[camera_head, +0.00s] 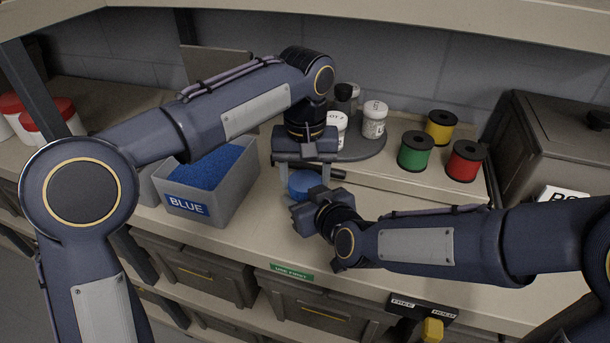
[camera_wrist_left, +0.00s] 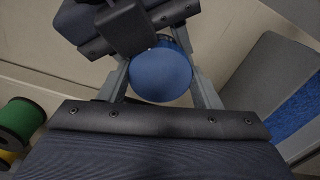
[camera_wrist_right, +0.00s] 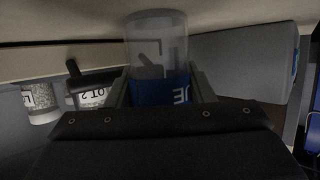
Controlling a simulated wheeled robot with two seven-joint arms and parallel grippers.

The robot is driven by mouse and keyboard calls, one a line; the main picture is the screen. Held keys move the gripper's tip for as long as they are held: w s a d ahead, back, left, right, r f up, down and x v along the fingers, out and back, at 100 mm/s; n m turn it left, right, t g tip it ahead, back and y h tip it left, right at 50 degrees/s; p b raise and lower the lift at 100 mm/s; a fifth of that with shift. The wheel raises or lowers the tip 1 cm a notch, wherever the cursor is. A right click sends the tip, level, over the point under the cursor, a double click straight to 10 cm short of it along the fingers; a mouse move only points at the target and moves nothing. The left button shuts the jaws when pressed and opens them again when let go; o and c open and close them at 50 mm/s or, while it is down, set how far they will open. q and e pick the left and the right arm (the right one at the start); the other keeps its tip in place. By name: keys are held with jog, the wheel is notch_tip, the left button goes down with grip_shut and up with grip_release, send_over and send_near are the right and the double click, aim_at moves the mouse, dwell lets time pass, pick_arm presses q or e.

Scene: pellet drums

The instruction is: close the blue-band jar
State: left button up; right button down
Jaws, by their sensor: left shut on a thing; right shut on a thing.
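The blue round lid (camera_head: 302,182) shows between the fingers of my left gripper (camera_head: 304,174), which points straight down and is shut on it. The lid's flat top fills the gap between the fingers in the left wrist view (camera_wrist_left: 160,77). My right gripper (camera_head: 306,202) comes from the front right, below the left one, and is shut on the blue-band jar (camera_wrist_right: 158,90), a clear jar with a blue label band. The lid is above the jar; whether it is seated or turned tight I cannot tell. The grippers hide most of the jar in the head view.
An open grey bin marked BLUE (camera_head: 240,190) with blue pellets stands left. Behind, white-lidded jars (camera_head: 374,118) stand on a dark round tray (camera_head: 358,150). Green (camera_head: 415,150), yellow (camera_head: 440,126) and red spools (camera_head: 465,160) stand to the right. A FREE/HOLD sign (camera_head: 422,306) is at the front edge.

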pick_arm(q)
jog(key=o, duration=1.1)
jog(key=shift+r, duration=0.1)
jog(key=shift+r, duration=2.2)
jog(key=shift+c, duration=0.6)
jog(key=n, duration=0.2)
jog(key=r+n, duration=0.1)
jog(key=n, duration=0.1)
jog(key=shift+w+r+n, duration=0.1)
jog(key=shift+r+n, duration=0.05)
jog(key=shift+n, duration=0.25)
notch_tip(320, 180, up, 2)
jog(key=n, duration=0.5)
jog(key=shift+r+n, duration=0.1)
jog(key=shift+n, duration=0.2)
